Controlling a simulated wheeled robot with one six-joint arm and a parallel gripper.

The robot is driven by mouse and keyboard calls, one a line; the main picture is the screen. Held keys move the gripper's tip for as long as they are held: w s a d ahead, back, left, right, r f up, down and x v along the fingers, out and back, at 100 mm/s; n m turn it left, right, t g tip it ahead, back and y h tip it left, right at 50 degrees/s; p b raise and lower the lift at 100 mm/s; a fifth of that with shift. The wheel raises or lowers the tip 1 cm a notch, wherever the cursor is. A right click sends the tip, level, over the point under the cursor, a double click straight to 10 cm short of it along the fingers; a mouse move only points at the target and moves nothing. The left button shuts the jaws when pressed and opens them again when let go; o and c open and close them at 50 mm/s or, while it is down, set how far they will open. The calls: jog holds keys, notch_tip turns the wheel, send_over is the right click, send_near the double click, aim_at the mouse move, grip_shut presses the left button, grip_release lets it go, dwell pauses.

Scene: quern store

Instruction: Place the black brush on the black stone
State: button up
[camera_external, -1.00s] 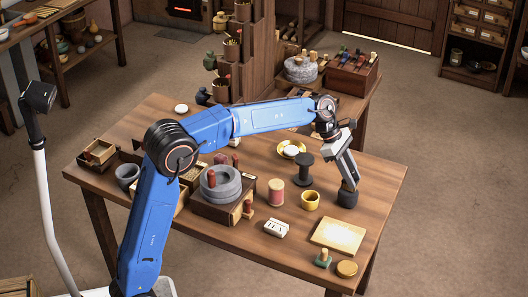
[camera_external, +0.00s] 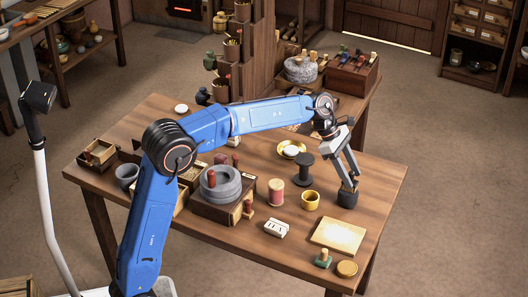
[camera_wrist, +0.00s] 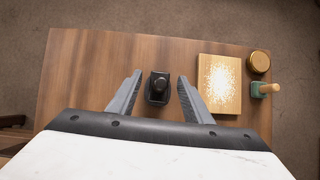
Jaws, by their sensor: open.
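A small black block with a rounded knob on top (camera_external: 347,199) stands near the table's right side; it may be the black brush. In the wrist view the same black block (camera_wrist: 157,88) sits between the two fingers of my gripper (camera_wrist: 160,80), with a gap on each side. My gripper (camera_external: 348,181) is open and points down at it in the external view. A black spool-shaped piece (camera_external: 304,171) stands to its left. I cannot tell surely which thing is the black stone.
A pale powdered board (camera_external: 338,236), a green block with a wooden knob (camera_external: 323,259) and a round tan lid (camera_external: 347,268) lie nearer the front edge.

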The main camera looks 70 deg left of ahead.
jog(key=v, duration=1.1)
jog(key=s+d+f+m+y, duration=0.1)
jog(key=s+d+m, duration=0.3)
jog(key=s, duration=0.5)
jog(key=s+d+f+m+y, duration=0.1)
jog(key=s+d+f+m, duration=0.15)
jog(key=s+m, duration=0.45)
jog(key=s+d+m+y, duration=0.15)
jog(key=s+d, duration=0.25)
jog(key=s, duration=0.6)
jog(key=s+d+f+m, duration=0.1)
jog(key=s+f+m, duration=0.6)
jog(key=s, duration=0.5)
jog(key=s+f+m+y, duration=0.1)
jog(key=s+f+m, duration=0.6)
jog(key=s+f, duration=0.3)
jog(key=s, duration=0.2)
jog(key=shift+s+d, duration=0.25)
jog(key=shift+d, duration=0.1)
